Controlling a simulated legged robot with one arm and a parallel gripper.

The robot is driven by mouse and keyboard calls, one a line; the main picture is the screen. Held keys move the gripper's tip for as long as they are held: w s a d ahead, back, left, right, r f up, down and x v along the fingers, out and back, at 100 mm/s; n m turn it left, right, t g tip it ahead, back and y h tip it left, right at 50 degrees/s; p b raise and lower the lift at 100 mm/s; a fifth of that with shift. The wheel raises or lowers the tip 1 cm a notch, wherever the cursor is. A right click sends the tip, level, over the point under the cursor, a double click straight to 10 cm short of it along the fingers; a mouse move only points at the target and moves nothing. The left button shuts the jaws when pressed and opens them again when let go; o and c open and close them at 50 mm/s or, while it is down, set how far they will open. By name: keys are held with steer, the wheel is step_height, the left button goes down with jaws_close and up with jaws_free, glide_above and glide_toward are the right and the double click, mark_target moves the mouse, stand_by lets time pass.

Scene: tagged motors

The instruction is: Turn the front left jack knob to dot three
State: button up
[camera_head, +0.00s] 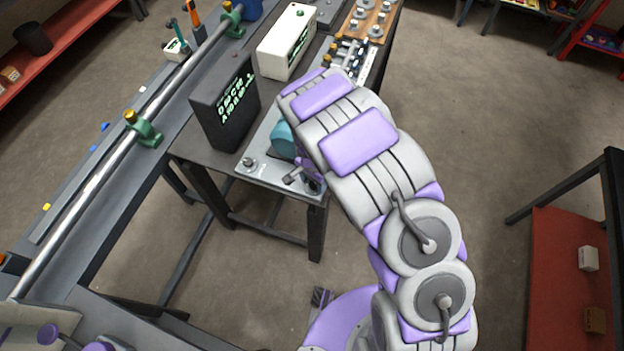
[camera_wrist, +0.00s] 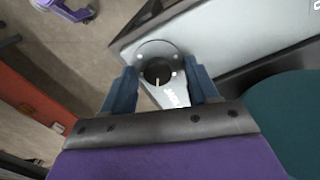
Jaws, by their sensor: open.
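In the wrist view a dark round knob (camera_wrist: 158,72) with a pale pointer line sits on a light grey plate (camera_wrist: 225,42). Small pale dots show around it, and white lettering lies just below it. My gripper (camera_wrist: 161,88) is open, with one blue-grey finger on each side of the knob; I cannot tell whether either finger touches it. In the head view my arm hides most of the gripper and part of the plate (camera_head: 268,172). A small metal knob or fitting (camera_head: 249,162) stands at the plate's left corner. I cannot read the dots' numbers.
A teal motor (camera_head: 283,140) stands on the plate close to my arm. Behind it are a black display box (camera_head: 225,105) and a white box (camera_head: 286,42) on the dark table. A rail with green clamps (camera_head: 143,130) runs along the left. Open floor lies to the right.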

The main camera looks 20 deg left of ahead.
mark_target(313, 183)
step_height(313, 183, up, 17)
steer(key=p, duration=0.1)
stand_by(0.5)
steer(key=shift+r, duration=0.15)
steer(key=s+d+r+b, duration=0.1)
steer(key=s+d+r, duration=0.35)
steer(key=d, duration=0.45)
steer(key=s+d+r+b, duration=0.1)
steer(key=s+d+r, duration=0.2)
steer(key=d+r, duration=0.5)
steer(key=s+d+n, duration=0.1)
steer(key=s+d, duration=0.2)
steer(key=s, duration=0.3)
steer(key=s+d+n+g+b, duration=0.1)
steer(key=s+d+n, duration=0.1)
steer(key=s+d, duration=0.2)
steer(key=s+d+n+b, duration=0.1)
steer(key=s+d, duration=0.2)
steer(key=s, duration=0.6)
steer(key=shift+s+d+r+n+g, duration=0.2)
steer(key=shift+s+d+n+g, duration=0.1)
steer(key=shift+g, duration=0.1)
